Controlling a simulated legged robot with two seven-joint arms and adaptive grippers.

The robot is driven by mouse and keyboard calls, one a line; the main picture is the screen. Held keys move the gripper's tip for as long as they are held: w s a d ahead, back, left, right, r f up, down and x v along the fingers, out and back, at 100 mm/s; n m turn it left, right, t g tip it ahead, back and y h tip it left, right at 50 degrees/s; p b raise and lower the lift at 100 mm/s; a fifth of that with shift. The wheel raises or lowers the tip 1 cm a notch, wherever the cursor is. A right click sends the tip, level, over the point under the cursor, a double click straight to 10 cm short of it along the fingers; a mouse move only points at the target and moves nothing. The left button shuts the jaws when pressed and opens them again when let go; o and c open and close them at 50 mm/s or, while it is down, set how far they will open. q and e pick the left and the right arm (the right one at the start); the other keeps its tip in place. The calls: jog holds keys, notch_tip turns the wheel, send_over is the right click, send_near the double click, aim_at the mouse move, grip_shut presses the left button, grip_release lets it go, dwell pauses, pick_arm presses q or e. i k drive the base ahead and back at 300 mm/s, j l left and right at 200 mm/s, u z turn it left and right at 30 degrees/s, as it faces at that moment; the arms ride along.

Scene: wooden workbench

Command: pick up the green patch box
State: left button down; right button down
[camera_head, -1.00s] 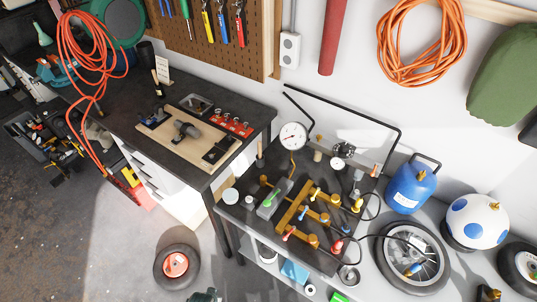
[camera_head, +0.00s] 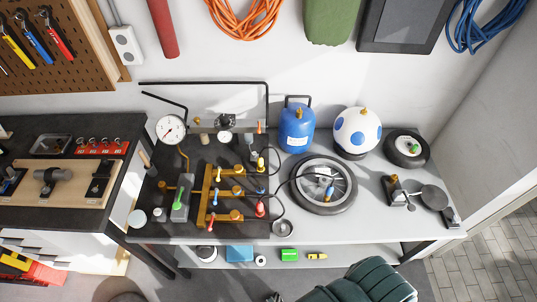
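A small bright green box (camera_head: 289,255), which I take to be the green patch box, lies on the lower shelf (camera_head: 335,259) under the grey workbench (camera_head: 385,226). It is near the shelf's front, below the benchtop edge. A blue box (camera_head: 239,253) and a white roll (camera_head: 261,261) lie to its left. A small yellow item (camera_head: 316,256) lies close to its right. No gripper can be made out in view.
The benchtop holds a brass valve manifold (camera_head: 209,196), a wheel (camera_head: 323,184), a blue gas bottle (camera_head: 297,126) and a spotted ball (camera_head: 357,131). A dark green ribbed shape (camera_head: 376,283) rises at the bottom edge, right of the box; I cannot tell what it is.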

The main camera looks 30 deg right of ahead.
aim_at(287, 255)
jog(key=k+z, duration=0.5)
jog(key=k+l+z, duration=0.3)
jog(key=k+z, duration=0.15)
jog(key=k, duration=0.15)
